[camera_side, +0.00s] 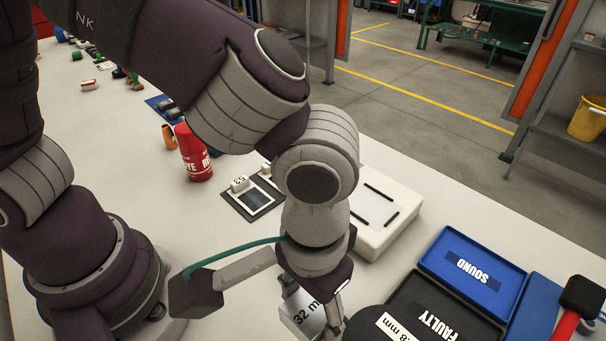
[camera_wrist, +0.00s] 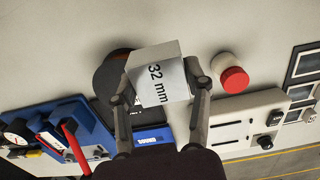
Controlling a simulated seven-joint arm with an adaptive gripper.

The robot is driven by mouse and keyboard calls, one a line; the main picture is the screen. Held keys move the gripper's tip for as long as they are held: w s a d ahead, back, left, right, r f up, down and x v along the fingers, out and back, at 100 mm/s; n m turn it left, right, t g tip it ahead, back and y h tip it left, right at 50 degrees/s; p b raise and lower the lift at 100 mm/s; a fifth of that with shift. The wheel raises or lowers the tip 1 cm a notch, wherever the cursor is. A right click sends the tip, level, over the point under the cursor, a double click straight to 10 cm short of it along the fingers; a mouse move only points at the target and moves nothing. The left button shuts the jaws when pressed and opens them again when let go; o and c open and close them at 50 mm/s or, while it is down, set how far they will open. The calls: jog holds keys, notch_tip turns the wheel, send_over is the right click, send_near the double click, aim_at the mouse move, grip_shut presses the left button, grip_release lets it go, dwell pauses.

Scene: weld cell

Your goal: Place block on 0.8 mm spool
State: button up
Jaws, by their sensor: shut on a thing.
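My gripper (camera_side: 313,303) is shut on a pale metal block (camera_side: 300,318) marked "32 mm". In the wrist view the block (camera_wrist: 152,88) sits between both fingers of my gripper (camera_wrist: 160,80). A dark round spool (camera_side: 362,325) shows at the bottom edge of the side view, cut off, with a white label ending in "8 mm". In that view the block is left of the spool. In the wrist view the block covers the right part of the dark round spool (camera_wrist: 108,74). The height gap between them cannot be told.
A black FAULTY tray (camera_side: 466,322) and blue SOUND tray (camera_side: 505,283) lie right of the spool. A red-topped button (camera_wrist: 234,79) stands right of the block in the wrist view. A white box (camera_side: 400,205), a red bottle (camera_side: 193,152) and a red-and-black tool (camera_side: 580,298) are around.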

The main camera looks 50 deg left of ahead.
send_over(393, 338)
jog(key=s, duration=0.1)
jog(key=shift+s+f, duration=0.1)
jog(key=shift+f, duration=2.05)
jog(key=shift+f, duration=0.1)
jog(key=o, duration=1.2)
